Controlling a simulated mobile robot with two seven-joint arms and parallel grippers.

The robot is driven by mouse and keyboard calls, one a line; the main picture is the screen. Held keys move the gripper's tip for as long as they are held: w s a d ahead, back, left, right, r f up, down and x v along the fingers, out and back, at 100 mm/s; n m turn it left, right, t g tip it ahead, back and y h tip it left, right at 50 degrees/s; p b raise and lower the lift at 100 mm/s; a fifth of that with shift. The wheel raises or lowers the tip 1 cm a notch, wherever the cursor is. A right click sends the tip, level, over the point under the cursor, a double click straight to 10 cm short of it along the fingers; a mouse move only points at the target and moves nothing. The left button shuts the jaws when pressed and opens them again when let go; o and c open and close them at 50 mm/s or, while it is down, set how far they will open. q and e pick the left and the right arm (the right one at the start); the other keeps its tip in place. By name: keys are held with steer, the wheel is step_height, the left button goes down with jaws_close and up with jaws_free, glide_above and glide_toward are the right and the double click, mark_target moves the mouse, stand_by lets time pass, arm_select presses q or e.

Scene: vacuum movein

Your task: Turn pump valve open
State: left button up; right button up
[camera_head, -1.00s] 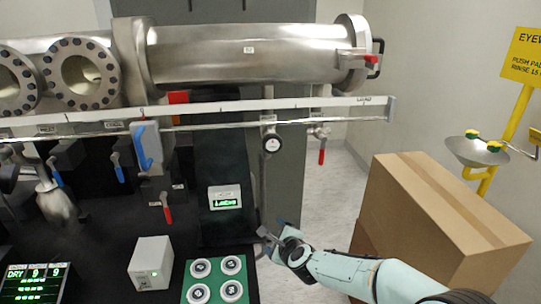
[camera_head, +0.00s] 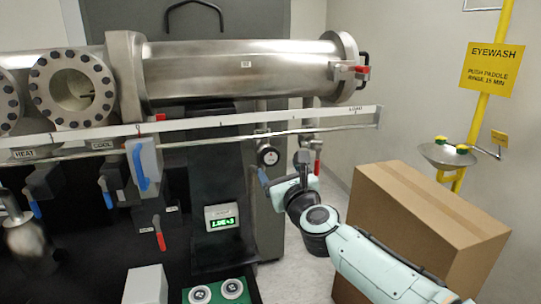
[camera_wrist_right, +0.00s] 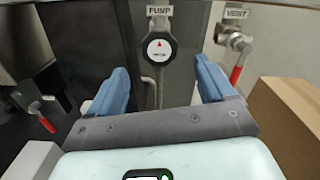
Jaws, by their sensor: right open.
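The pump valve (camera_head: 268,155) is a round black knob with a white dial face. It hangs below the rail under the large steel tube. In the right wrist view the knob (camera_wrist_right: 159,49) sits under a PUMP label, with a small red arrow pointing up. My right gripper (camera_head: 284,172) is just below and in front of the knob. In the wrist view its two blue fingers (camera_wrist_right: 161,86) are spread wide with nothing between them, and the knob shows beyond the gap, apart from them. My left gripper is in neither view.
The VENT valve (camera_wrist_right: 235,42) with a red handle is right of the knob. A large cardboard box (camera_head: 430,220) stands right of my right arm. A green-lit gauge (camera_head: 221,217) is lower left.

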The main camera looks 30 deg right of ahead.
mark_target(271, 159)
steer(key=p+x, duration=0.3)
steer(key=x, duration=0.5)
steer(key=shift+w, duration=0.3)
steer(key=c, duration=1)
